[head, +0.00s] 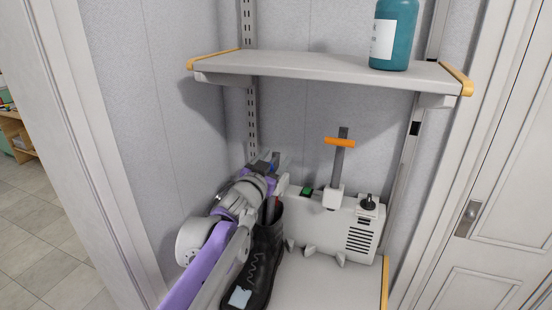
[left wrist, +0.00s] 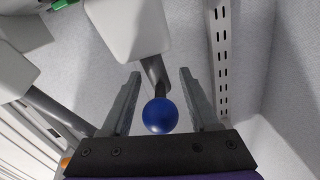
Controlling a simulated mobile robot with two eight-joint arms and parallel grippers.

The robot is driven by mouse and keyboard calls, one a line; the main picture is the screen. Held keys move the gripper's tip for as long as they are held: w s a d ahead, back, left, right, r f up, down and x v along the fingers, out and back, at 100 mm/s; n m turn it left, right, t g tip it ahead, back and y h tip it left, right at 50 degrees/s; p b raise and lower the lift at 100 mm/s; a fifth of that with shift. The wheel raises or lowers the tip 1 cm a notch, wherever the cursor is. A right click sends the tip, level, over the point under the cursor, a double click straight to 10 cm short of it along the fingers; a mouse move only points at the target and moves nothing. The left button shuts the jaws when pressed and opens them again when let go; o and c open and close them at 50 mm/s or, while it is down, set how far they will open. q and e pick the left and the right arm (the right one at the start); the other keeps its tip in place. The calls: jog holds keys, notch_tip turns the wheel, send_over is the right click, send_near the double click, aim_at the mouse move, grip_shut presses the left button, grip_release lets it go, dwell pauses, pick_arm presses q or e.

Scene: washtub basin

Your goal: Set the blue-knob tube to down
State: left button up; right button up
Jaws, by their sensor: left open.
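The blue knob (left wrist: 160,116) is a round ball on the end of a grey tube (left wrist: 155,75) that comes out of a white block (left wrist: 128,28) in the left wrist view. My left gripper (left wrist: 162,73) is open, with one finger on each side of the tube and knob. A gap shows between the knob and both fingers. In the head view my left gripper (head: 275,167) is at the left end of the white machine (head: 335,228), and it mostly hides the blue-knob tube there. My right gripper is not in view.
An orange-handled tube (head: 340,142) stands upright on the machine, with a green button (head: 307,190) and a black knob (head: 369,203) beside it. A black boot (head: 262,262) stands below my left arm. A shelf (head: 320,68) with a teal bottle (head: 396,35) is above.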

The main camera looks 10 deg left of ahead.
pick_arm(q)
jog(key=s+a, duration=0.2)
jog(key=s, duration=0.7)
jog(key=shift+s+b, duration=0.35)
jog(key=shift+b, duration=0.05)
